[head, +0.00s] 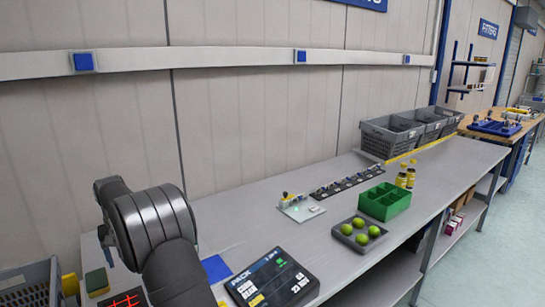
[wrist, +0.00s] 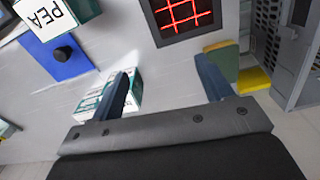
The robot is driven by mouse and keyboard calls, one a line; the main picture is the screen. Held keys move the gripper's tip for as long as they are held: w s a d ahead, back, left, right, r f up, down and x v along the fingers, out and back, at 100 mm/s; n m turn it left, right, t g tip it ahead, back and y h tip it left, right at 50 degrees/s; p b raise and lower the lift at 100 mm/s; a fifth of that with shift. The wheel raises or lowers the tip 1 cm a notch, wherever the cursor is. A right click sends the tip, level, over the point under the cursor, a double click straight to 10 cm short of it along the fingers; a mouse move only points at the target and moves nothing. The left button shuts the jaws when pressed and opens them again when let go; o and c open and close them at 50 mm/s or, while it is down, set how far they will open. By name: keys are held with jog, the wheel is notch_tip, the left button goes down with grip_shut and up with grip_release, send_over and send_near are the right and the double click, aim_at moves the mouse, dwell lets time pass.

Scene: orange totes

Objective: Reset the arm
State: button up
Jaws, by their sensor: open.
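My gripper (wrist: 165,88) shows in the wrist view with its two dark blue fingers spread wide apart. No object is held between the fingers. A white and green box (wrist: 132,92) lies beside and partly behind the left finger; I cannot tell whether they touch.
A red-grid screen (wrist: 182,16) and a sponge (wrist: 222,60) lie near my gripper.

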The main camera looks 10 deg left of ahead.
jog(key=w+d+m, duration=0.2)
jog(key=w+d, duration=0.6)
jog(key=d, duration=0.3)
jog(key=w+d+f+m, duration=0.1)
jog(key=w+d+m, duration=0.1)
jog(key=w+d, duration=0.7)
jog(key=d, duration=0.3)
jog(key=shift+w, duration=0.15)
jog(key=shift+f, duration=0.1)
